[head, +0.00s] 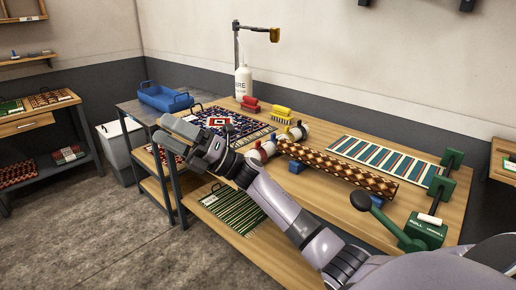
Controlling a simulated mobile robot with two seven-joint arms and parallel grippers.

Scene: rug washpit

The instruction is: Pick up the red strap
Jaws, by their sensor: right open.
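I cannot clearly make out a red strap. A small red object (250,104) lies at the back of the wooden table, beside the white bottle; it is too small to tell whether it is a strap. My right gripper (168,139) reaches in from the lower right. It is open and appears empty, over the table's left end near the patterned rug (245,127), well apart from the red object. My right arm hides part of the table's front. My left gripper is out of view.
A rolled brown rug (340,170) lies across the table (380,218). Behind it is a striped rug (385,160). A green crank device (424,230) stands at the right, a yellow brush (281,114) and white bottle (243,80) at the back, a blue tray (165,97) at the left.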

